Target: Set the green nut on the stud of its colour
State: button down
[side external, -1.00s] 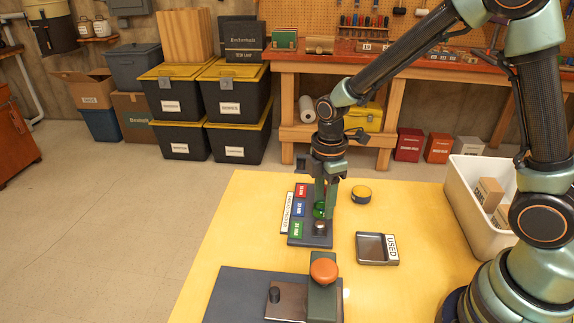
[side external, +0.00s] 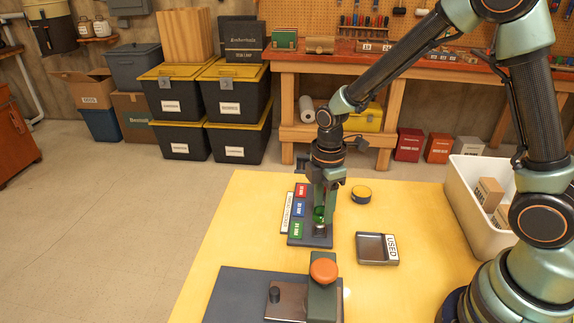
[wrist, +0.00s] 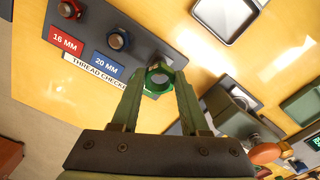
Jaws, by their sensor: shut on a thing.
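My gripper (wrist: 159,82) is shut on the green nut (wrist: 160,76), which sits between its fingertips in the wrist view. In the side view the nut (side external: 319,214) shows at the lower end of my gripper, over the near end of the dark thread checker board (side external: 323,242), beside the green label (side external: 296,230). A grey metal stud (side external: 320,227) shows just below the nut. I cannot tell whether the nut touches it. The red label (wrist: 65,40) and blue label (wrist: 108,65) stand beside studs with a red piece (wrist: 69,9) and a blue piece (wrist: 118,40).
A grey tray marked USED (side external: 377,249) lies to the right on the yellow table (side external: 415,215). A dark fixture with an orange knob (side external: 323,271) stands in front. A white bin (side external: 468,205) stands at the right.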

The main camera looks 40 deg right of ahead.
jog(key=shift+f, duration=1.85)
dwell(2.2)
grip_release()
dwell(0.5)
jog(key=shift+r, duration=4)
